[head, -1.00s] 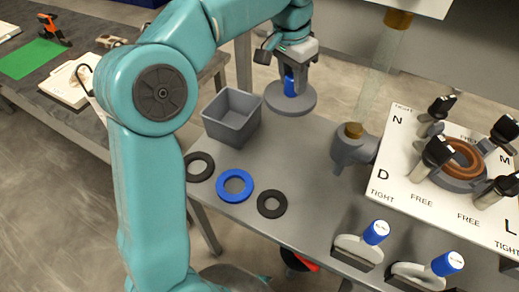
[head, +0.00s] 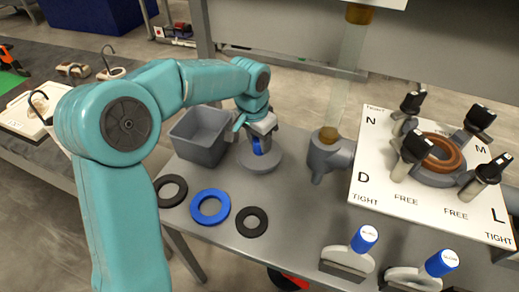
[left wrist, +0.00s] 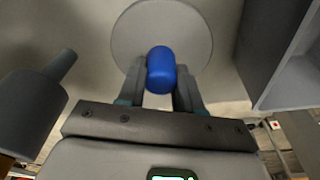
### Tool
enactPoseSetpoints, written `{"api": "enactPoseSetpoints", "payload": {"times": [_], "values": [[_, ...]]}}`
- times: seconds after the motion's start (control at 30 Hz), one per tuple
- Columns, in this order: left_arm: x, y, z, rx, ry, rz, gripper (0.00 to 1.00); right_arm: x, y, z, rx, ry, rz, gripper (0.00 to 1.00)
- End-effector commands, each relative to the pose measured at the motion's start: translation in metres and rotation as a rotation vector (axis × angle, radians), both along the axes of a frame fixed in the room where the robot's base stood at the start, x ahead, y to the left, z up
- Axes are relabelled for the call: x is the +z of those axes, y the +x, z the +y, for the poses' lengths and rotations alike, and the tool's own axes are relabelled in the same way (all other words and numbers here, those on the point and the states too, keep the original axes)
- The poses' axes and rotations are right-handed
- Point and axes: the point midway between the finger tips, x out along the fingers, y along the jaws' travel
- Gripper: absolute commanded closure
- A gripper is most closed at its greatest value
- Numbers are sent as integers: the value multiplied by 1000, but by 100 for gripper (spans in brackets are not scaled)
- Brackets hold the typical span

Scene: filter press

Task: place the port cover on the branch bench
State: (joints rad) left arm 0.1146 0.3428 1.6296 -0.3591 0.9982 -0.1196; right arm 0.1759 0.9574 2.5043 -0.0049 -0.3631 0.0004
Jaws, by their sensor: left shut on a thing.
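The port cover is a round grey disc (head: 262,161) with a blue knob; it also shows in the left wrist view (left wrist: 130,40). My left gripper (head: 262,145) is shut on the blue knob (left wrist: 161,68) from above. The disc hangs level, low over the grey branch bench (head: 300,210), just right of the grey bin. I cannot tell whether its underside touches the bench top. My right gripper is not in view.
The grey open bin (head: 200,137) stands close left. A grey pipe branch (head: 326,155) with a clear tube stands right. Black (head: 171,190) and blue (head: 210,207) rings lie in front. A white board (head: 385,190) with clamps and blue-handled tools (head: 348,255) are further right.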

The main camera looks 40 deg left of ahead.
Motion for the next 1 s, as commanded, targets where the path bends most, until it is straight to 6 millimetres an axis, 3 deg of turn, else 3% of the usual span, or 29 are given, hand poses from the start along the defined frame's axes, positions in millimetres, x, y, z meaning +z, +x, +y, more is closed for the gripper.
{"api": "enactPoseSetpoints", "payload": {"times": [0.1, 0.2, 0.6, 0.63, 0.7, 1.0], "values": [[-22, 0, 0, 0, 1, 4, 100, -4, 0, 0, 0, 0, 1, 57], [-31, 1, 1, 0, 1, 2, 100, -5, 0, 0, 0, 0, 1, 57], [-37, 1, 0, 0, 1, 0, 100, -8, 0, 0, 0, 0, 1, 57], [-37, 1, 0, 0, 0, 1, 62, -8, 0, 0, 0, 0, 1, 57], [-36, 1, 0, 0, 0, 1, 40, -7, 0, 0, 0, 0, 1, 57], [-34, 1, 0, 0, 0, 1, 40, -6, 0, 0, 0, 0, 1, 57]]}}
